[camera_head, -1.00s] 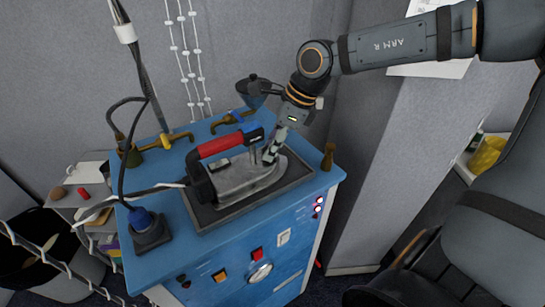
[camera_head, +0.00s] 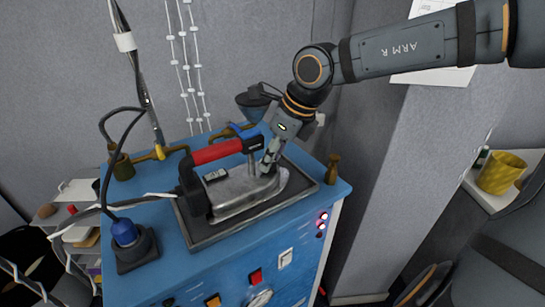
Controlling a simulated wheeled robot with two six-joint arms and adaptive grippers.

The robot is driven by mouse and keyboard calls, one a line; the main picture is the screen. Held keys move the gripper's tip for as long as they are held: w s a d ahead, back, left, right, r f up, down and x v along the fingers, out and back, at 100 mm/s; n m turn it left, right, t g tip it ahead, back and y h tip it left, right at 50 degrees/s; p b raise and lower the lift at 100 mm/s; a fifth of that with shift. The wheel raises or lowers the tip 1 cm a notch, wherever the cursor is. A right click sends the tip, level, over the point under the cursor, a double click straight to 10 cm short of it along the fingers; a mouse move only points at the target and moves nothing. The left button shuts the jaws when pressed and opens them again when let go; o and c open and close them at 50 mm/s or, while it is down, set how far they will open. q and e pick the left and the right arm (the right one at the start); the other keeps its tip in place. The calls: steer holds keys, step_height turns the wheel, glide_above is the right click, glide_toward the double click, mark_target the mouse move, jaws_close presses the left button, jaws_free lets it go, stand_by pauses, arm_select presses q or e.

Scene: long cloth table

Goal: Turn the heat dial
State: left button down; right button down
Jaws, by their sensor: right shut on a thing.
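A clothes iron (camera_head: 238,192) with a grey metal body and a red-and-black handle (camera_head: 217,152) lies on a dark rest plate on top of the blue cabinet. My right gripper (camera_head: 267,166) reaches down beside the handle's front end, over the iron's nose. It is shut on a small part there, apparently the heat dial, which its fingers hide. The dial's setting cannot be read. My left gripper is out of view.
The blue cabinet (camera_head: 170,283) has a round gauge, switches and lit buttons on its front. A blue-capped plug fitting (camera_head: 137,250) and brass pipes stand on top, with a funnel (camera_head: 252,106) behind. A small wooden peg (camera_head: 332,169) stands right of the iron. Cables hang at left.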

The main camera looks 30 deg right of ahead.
steer(key=c, duration=1)
jaws_free()
steer(key=shift+o, duration=0.2)
